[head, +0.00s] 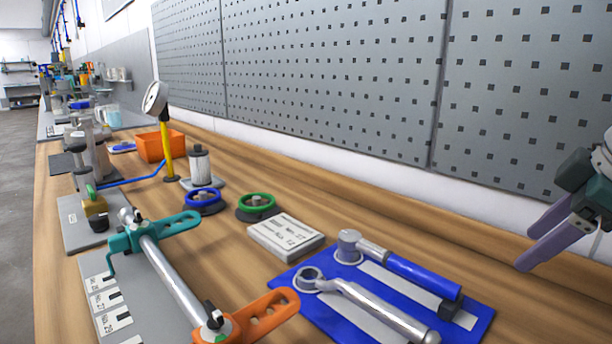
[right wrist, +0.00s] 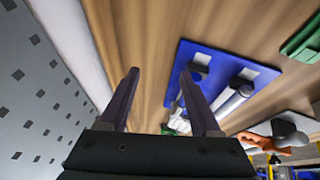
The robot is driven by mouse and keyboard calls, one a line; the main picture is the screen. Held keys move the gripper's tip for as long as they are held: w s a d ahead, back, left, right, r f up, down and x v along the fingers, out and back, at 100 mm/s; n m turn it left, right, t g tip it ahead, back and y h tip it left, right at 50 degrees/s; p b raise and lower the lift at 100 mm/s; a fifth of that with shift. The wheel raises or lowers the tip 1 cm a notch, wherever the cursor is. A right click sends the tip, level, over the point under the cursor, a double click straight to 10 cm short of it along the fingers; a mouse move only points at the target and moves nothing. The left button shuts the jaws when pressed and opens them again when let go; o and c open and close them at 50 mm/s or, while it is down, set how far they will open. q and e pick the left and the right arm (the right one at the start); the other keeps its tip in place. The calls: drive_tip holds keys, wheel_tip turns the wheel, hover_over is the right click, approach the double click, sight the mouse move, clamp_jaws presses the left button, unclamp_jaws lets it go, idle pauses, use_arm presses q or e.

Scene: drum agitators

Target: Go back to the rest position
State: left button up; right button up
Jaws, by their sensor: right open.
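My right gripper (head: 550,236) is at the right edge of the head view, in front of the pegboard and above the back of the bench. Its two purple-grey fingers also show in the right wrist view (right wrist: 160,95), spread apart with nothing between them. Past the fingertips there lie the bare bench top and a blue mat with tools. My left gripper is not in either view.
On the wooden bench (head: 350,228) lies a blue mat (head: 480,323) with two wrenches. A label block (head: 285,236), blue (head: 204,198) and green (head: 257,199) handwheels, an orange bin (head: 150,147) and a rod with teal and orange handles (head: 172,277) stand leftward. The pegboard (head: 340,70) borders the back.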

drive_tip(key=shift+m+g, duration=0.5)
drive_tip(key=shift+g, duration=0.2)
drive_tip(key=s+a+f+p, duration=0.1)
drive_tip(key=s+a, duration=0.2)
drive_tip(key=s+a+f+p, duration=0.1)
drive_tip(key=s+a, duration=0.2)
drive_tip(key=s+a+f+p, duration=0.2)
drive_tip(key=s+a, duration=0.2)
drive_tip(key=shift+m, duration=0.9)
drive_tip(key=s+a, duration=0.1)
drive_tip(key=s, duration=0.1)
drive_tip(key=s+a+p, duration=0.1)
drive_tip(key=s, duration=0.1)
drive_tip(key=s+a+p, duration=0.1)
drive_tip(key=s, duration=0.2)
drive_tip(key=shift+r, duration=0.35)
drive_tip(key=s+r+m+p, duration=0.4)
drive_tip(key=s, duration=0.5)
use_arm(q)
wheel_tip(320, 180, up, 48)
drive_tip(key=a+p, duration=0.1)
drive_tip(key=p, duration=3.6)
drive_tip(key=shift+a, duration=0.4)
use_arm(e)
wheel_tip(320, 180, up, 38)
drive_tip(key=shift+s+r+g+h, duration=0.15)
drive_tip(key=shift+g+h, duration=0.15)
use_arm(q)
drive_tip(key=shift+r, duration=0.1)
